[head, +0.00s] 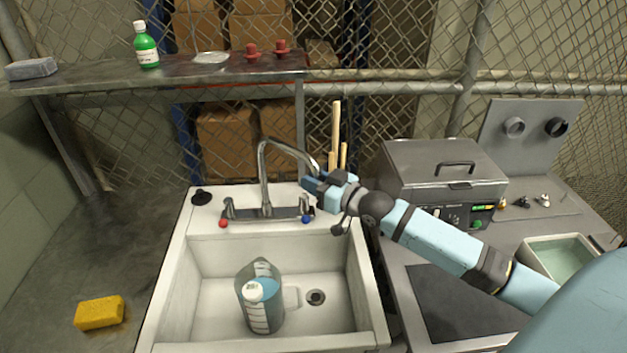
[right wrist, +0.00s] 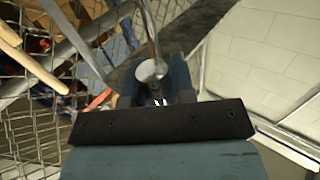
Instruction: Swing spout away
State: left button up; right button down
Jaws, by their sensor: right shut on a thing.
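The metal spout (head: 264,160) rises from the back of the sink and arches to the right. Its outlet end meets my right gripper (head: 312,185), which hides the tip. In the right wrist view the round end of the spout (right wrist: 151,70) sits between the fingers of my right gripper (right wrist: 155,88), which are shut on it. The faucet base (head: 268,213) has a red-marked handle on the left and a blue-marked handle on the right. My left gripper is not in view.
The white sink (head: 216,250) holds a clear jug (head: 259,295) with blue liquid, beside the drain (head: 316,297). A black stopper (head: 201,197) sits on its back left rim. A grey lidded machine (head: 445,175) stands right. A yellow sponge (head: 100,312) lies on the left counter.

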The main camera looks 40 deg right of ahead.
jog(key=c, duration=1)
grip_release()
jog(key=shift+o, duration=0.2)
jog(key=shift+s+d+f, duration=0.1)
jog(key=shift+s+d, duration=0.1)
jog(key=shift+s, duration=0.35)
jog(key=b+v, duration=0.2)
jog(key=v, duration=1)
jog(key=shift+s, duration=0.35)
jog(key=shift+d, duration=0.1)
